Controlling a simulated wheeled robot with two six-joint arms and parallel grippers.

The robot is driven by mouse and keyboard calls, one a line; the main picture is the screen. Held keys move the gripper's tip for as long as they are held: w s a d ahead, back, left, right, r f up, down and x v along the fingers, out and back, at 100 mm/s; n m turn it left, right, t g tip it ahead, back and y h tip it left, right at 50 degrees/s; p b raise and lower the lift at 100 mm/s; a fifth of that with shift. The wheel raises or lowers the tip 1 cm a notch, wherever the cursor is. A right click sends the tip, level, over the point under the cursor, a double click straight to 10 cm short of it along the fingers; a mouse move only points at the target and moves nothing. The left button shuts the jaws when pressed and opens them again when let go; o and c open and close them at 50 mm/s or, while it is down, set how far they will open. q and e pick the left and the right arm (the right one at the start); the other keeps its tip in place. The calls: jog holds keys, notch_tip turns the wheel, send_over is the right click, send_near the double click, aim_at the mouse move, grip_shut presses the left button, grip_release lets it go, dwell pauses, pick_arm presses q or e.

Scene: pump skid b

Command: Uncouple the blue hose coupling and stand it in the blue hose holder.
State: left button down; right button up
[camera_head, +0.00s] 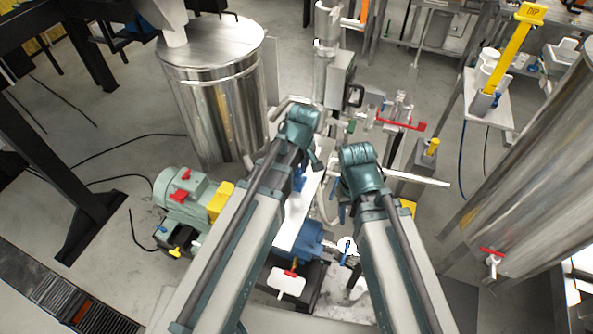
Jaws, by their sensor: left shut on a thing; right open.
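My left arm reaches in from the lower left, and its gripper (314,158) is over the middle of the skid. A small blue piece (299,179) shows just below its wrist and looks like the blue hose coupling. The gripper is shut on it as far as I can tell; the fingers are mostly hidden by the arm. My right gripper (341,192) is open, to the right of the left one and partly hidden by its own wrist. I cannot make out the blue hose holder with certainty.
A steel tank (212,85) stands at the upper left and another (535,170) at the right. A green motor (185,200) and a blue pump (308,238) sit low on the skid. A red-handled valve (400,122) and a white shelf (500,112) are at the right.

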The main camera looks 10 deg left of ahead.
aim_at(300, 176)
pick_arm(q)
jog(key=shift+f+b, duration=0.4)
jog(key=shift+f, duration=0.1)
jog(key=shift+c, duration=1.2)
grip_release()
jog(key=shift+r, duration=0.1)
notch_tip(300, 176, up, 14)
jog(key=s+d+p, duration=0.1)
jog(key=p, duration=1.3)
jog(key=shift+s+d+f, duration=0.1)
jog(key=shift+f, duration=0.1)
